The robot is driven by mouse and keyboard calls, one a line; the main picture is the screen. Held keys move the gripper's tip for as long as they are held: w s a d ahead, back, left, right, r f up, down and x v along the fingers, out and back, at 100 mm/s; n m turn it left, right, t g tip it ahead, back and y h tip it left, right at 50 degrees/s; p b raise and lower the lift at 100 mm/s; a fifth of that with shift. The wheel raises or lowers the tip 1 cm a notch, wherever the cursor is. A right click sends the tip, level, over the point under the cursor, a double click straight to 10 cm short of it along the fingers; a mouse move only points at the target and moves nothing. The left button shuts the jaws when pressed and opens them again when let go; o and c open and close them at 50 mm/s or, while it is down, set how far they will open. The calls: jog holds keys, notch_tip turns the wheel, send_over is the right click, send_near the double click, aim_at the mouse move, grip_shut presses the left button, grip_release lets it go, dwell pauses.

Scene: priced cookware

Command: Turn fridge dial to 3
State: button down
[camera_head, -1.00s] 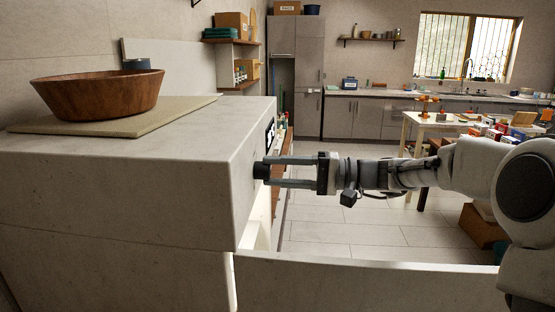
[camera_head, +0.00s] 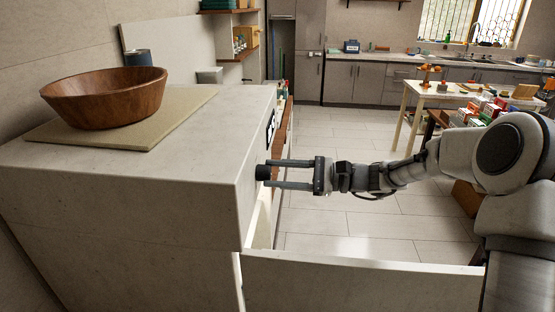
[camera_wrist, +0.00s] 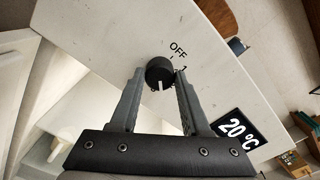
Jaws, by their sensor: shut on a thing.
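The fridge dial (camera_head: 263,172) is a black round knob on the side face of the pale stone-coloured fridge (camera_head: 110,240). The dial also shows in the wrist view (camera_wrist: 159,70), with a white pointer mark on its lower edge, on the side away from "OFF". The labels "OFF" and "1" are readable beside it; any further numbers are hidden or unreadable. My gripper (camera_head: 271,173) reaches it from the right and is shut on the dial, one finger on each side, as the wrist view (camera_wrist: 157,84) also shows.
A black "20 °C" display (camera_wrist: 238,130) is on the same face. A wooden bowl (camera_head: 104,97) rests on a board (camera_head: 190,105) on the top. A pale panel (camera_head: 360,275) projects below my arm. Open tiled floor (camera_head: 350,225) lies beyond.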

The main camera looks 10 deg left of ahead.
jog(key=shift+m+p, duration=1.65)
jog(key=shift+m, duration=0.05)
jog(key=shift+c, duration=1.9)
grip_release()
jog(key=w+d+b, duration=0.1)
jog(key=d+b, duration=0.1)
jog(key=d, duration=1.5)
jog(key=shift+d+b, duration=0.25)
jog(key=shift+b, duration=0.15)
